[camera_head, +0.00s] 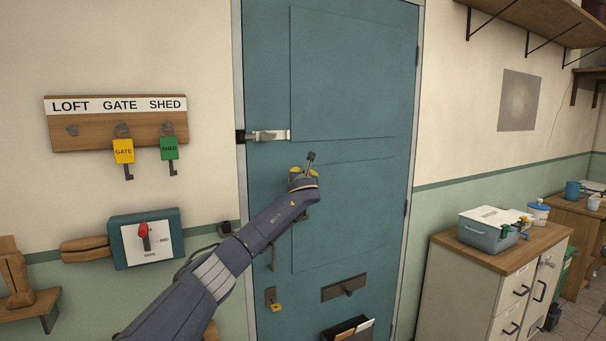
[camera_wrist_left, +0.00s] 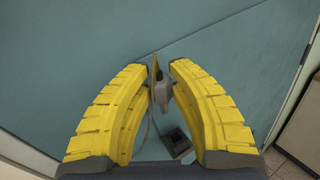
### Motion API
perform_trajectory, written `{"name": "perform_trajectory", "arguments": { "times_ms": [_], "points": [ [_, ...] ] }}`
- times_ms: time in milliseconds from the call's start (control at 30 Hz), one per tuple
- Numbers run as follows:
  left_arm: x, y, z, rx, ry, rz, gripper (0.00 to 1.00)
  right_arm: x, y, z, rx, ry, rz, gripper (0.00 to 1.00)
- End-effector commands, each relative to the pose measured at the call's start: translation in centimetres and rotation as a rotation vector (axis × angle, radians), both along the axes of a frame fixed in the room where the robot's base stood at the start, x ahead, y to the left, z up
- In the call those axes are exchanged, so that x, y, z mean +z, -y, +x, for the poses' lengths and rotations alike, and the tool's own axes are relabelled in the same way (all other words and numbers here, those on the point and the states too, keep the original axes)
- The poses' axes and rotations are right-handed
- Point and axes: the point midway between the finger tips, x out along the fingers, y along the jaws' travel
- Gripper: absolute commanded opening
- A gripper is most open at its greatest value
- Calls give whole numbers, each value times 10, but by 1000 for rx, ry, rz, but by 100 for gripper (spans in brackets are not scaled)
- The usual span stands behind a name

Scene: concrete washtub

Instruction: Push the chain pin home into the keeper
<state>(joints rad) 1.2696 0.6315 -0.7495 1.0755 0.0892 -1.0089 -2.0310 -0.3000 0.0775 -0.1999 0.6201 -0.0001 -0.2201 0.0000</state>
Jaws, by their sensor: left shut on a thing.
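My left gripper (camera_head: 304,172) is in front of the teal door, right of and below a pale metal fitting (camera_head: 270,135) at the door's left edge. This fitting may be the keeper; a black piece (camera_head: 240,136) sits beside it on the frame. The yellow fingers (camera_wrist_left: 161,75) are shut on a small grey piece (camera_wrist_left: 161,92), which looks like the chain pin. Its dark end (camera_head: 311,157) sticks up past the fingertips in the head view. It is apart from the fitting. A thin grey strand hangs beside it in the wrist view. My right gripper is not in view.
The teal door (camera_head: 350,80) has a handle and a mail slot (camera_head: 344,287) low down. A key board (camera_head: 115,123) and a switch box (camera_head: 146,239) are on the left wall. A cabinet (camera_head: 500,255) stands right. Door space around the fitting is clear.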

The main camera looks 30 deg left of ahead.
Motion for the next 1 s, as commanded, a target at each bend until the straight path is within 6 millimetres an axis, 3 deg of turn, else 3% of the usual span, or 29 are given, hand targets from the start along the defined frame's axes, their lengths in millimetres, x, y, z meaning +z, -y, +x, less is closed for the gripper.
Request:
{"name": "perform_trajectory", "arguments": {
  "times_ms": [600, 1000],
  "points": [
    [-20, 0, 0, -1, 0, 0, 0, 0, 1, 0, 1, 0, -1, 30],
    [-24, 0, 0, -1, 1, 0, 0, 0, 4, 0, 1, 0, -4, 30]
  ]
}}
